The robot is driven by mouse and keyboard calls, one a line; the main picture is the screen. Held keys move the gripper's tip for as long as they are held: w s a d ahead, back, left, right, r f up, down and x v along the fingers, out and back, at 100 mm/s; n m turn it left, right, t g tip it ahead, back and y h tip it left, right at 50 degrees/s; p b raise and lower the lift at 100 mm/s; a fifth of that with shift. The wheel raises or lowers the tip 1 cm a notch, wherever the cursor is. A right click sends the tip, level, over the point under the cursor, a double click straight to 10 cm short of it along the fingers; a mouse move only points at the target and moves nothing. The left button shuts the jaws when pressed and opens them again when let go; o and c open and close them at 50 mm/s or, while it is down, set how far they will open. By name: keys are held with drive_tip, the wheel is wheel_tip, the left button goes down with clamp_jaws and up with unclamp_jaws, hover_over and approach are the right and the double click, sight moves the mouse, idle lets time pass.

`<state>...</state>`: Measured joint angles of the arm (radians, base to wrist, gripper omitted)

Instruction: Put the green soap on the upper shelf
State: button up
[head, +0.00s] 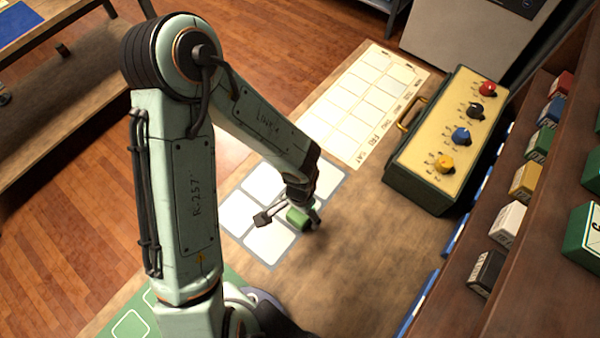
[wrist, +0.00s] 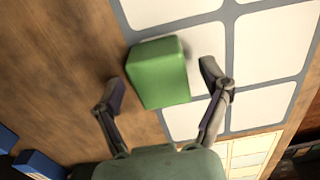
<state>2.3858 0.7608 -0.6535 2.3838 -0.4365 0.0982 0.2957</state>
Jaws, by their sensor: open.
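The green soap (head: 297,217) is a small block on the table at the edge of a blue-grey mat with white squares (head: 271,263). My gripper (head: 289,217) is open above the table, with its fingers on either side of the soap. In the wrist view the soap (wrist: 160,72) shows between the two spread fingertips (wrist: 163,83), with gaps visible on both sides. The upper shelf (head: 540,265) is a brown board at the right of the head view. A green box (head: 584,238) stands on it, cut off by the picture edge.
A lower shelf holds a row of boxes, among them yellow (head: 525,181), white (head: 508,224) and black (head: 487,271). A green case with coloured knobs (head: 425,166) stands at the table's back right. A calendar sheet (head: 357,110) lies flat.

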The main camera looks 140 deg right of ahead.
sight(300, 213)
wheel_tip(300, 213, up, 11)
drive_tip(key=o, duration=0.4)
drive_tip(key=shift+r, duration=0.25)
